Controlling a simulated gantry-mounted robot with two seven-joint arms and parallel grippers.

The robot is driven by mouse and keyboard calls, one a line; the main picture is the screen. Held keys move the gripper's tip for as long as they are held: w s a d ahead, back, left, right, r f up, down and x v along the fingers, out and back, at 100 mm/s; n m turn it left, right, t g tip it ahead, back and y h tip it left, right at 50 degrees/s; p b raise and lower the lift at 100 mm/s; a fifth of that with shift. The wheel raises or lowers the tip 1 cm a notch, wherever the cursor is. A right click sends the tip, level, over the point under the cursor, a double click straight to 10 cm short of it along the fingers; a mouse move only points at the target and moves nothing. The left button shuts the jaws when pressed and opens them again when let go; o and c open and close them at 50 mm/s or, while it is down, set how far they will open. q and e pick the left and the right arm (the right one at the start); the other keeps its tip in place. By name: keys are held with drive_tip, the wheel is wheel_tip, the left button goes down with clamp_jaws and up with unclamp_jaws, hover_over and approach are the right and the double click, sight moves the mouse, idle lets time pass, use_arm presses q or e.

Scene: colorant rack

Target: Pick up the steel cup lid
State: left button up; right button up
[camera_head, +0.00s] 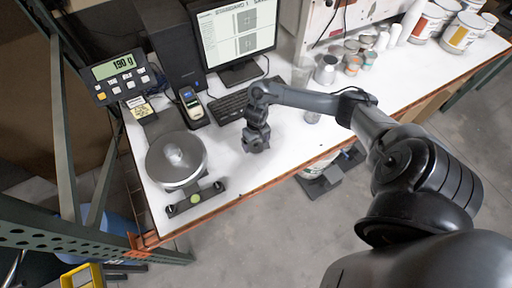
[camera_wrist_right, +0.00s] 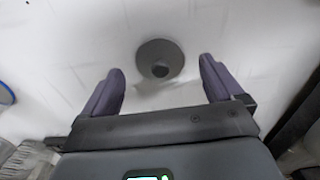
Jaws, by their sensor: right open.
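The steel cup lid, a small grey disc with a dark round knob (camera_wrist_right: 160,60), lies on the white tabletop in the right wrist view. My right gripper (camera_wrist_right: 161,72) is open, with one finger on each side of the lid's line and the lid just beyond the fingertips. It appears empty and apart from the lid. In the head view my right gripper (camera_head: 256,146) points down over the white table, just in front of the keyboard. I cannot make out the lid there; the gripper may hide it. My left gripper is not in view.
A round scale (camera_head: 176,176) with a shiny object on its pan stands left of the gripper. A keyboard (camera_head: 232,106) and monitor (camera_head: 236,36) are behind. A steel vessel (camera_head: 326,70) and several small cans stand at back right. The table's front edge (camera_head: 250,192) is close.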

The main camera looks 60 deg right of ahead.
drive_tip(key=shift+f, duration=1)
drive_tip(key=c, duration=1.1)
drive_tip(key=shift+r, duration=0.1)
